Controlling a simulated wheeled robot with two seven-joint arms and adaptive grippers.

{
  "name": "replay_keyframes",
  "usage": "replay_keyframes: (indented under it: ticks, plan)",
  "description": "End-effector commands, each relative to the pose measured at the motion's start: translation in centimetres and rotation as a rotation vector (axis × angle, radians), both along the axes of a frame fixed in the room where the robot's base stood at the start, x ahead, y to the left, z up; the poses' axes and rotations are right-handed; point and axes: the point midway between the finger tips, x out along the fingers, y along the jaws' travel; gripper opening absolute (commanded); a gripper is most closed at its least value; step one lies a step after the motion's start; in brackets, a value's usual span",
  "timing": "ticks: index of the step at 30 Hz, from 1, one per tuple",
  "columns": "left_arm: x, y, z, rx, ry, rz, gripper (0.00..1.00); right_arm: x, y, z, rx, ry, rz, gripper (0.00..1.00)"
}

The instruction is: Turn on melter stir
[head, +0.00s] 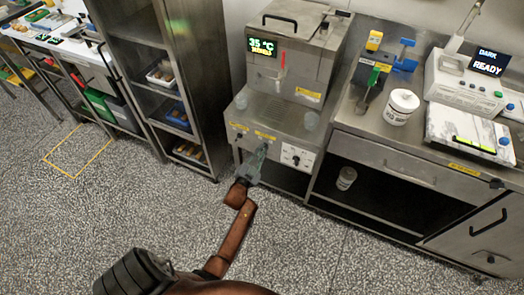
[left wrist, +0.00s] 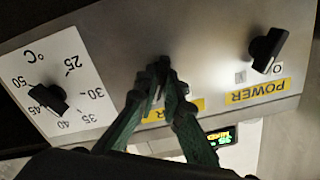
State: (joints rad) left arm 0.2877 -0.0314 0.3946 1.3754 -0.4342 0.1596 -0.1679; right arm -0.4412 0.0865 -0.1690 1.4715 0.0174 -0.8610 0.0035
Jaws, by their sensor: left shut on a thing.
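The melter (head: 322,72) is the steel machine at the back centre, with a lit display (head: 263,46) reading 35 °C. Its front panel (left wrist: 210,30) carries a power knob (left wrist: 267,50), a white temperature dial (left wrist: 50,90) and a yellow middle label (left wrist: 187,106), partly covered by my fingers; only a final R reads clearly. My left gripper (head: 260,158) is at this panel, below the middle label. In the left wrist view my green left fingers (left wrist: 163,82) are shut on the stir knob between power and temperature; the fingertips mostly hide the knob. My right gripper is out of view.
A steel shelf rack (head: 150,65) with bins stands left of the melter. On the right a steel counter (head: 345,112) holds a white tub (head: 401,107) and a device (head: 465,80) reading DARK READY. The speckled floor in front is clear.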

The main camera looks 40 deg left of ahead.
Motion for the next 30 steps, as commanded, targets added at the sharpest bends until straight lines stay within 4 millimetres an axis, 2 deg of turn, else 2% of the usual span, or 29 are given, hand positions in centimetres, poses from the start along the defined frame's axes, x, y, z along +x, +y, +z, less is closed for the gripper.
replay_keyframes:
  ticks: [6,7,15,25,30]
  plan:
    - [0.1,0.0,0.1,0.005,0.0,-0.001,0.0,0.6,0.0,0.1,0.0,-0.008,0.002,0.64]
    - [0.1,0.0,0.1,0.005,0.0,-0.001,0.09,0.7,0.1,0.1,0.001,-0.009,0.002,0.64]
    - [0.1,0.0,0.1,0.003,-0.001,-0.001,0.26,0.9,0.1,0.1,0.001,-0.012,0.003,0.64]
    - [-0.3,0.0,0.0,0.002,0.0,0.0,0.26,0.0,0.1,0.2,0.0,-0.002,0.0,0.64]
    - [-2.6,-0.5,-0.1,0.002,0.002,0.002,0.26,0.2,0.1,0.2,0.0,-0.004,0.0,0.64]
